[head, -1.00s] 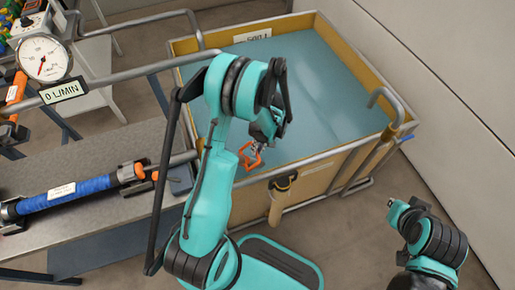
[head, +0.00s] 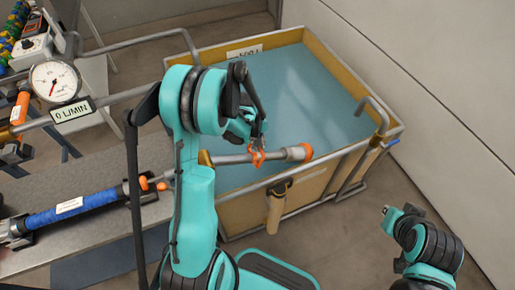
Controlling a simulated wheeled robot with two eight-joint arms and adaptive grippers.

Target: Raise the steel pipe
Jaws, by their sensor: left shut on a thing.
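The steel pipe (head: 281,154) is a grey tube lying nearly level in the picture, across the front part of the water tank. It has an orange ring at its right end and a brass-coloured piece at its left end, partly behind my left arm. My left gripper (head: 257,155), with orange fingertips, is shut on the pipe near its middle. My left forearm hides what lies left of the brass piece.
The yellow-walled water tank (head: 235,212) has a bent grey pipe at its right corner. A tan cylinder (head: 275,210) hangs on its front. A blue hose (head: 75,207) lies on the grey bench (head: 90,180). A round gauge (head: 54,82) stands above a "0 L/MIN" display (head: 72,110).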

